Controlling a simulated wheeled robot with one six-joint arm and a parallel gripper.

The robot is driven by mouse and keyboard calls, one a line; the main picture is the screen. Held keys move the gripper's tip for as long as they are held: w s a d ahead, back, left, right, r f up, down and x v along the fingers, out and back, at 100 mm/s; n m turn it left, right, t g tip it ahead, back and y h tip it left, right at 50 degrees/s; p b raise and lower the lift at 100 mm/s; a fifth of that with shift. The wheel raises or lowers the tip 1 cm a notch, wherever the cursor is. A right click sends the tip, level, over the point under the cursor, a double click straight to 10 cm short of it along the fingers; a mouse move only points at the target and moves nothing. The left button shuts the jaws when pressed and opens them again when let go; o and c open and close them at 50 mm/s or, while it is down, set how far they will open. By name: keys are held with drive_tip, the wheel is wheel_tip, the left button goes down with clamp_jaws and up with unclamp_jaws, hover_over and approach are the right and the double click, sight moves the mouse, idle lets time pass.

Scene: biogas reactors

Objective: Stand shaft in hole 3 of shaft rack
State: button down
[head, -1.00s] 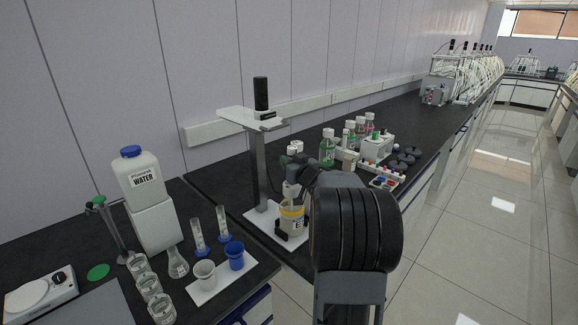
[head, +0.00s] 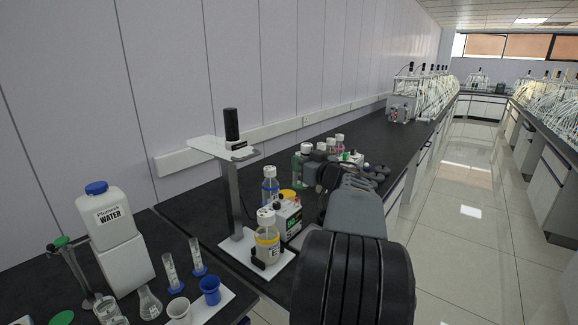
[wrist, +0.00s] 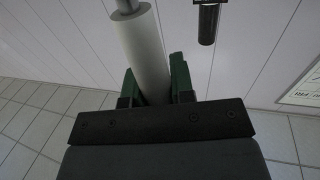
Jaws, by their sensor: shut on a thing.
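My gripper (wrist: 154,84) is shut, with its green fingers on either side of a thick pale cylinder. This cylinder, which I take to be the shaft (wrist: 140,45), has a thinner grey rod at its far end, cut off by the top of the wrist view. In the head view my gripper (head: 310,172) is over the bench among the bottles, and my arm hides much of it. I cannot make out the shaft there. I cannot pick out the shaft rack or hole 3; my arm covers part of the bench.
A stand with a black motor (head: 232,125) rises left of my arm, with a yellow-banded bottle (head: 267,240) on its base. A water canister (head: 115,235) and glassware are at left.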

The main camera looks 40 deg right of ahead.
drive_tip(key=shift+s+d+r+p, duration=0.15)
drive_tip(key=shift+s+r+p, duration=0.15)
drive_tip(key=shift+s+r, duration=0.15)
drive_tip(key=shift+r, duration=0.25)
drive_tip(key=shift+r+p, duration=0.5)
drive_tip(key=shift+p, duration=0.45)
drive_tip(key=shift+w, duration=0.1)
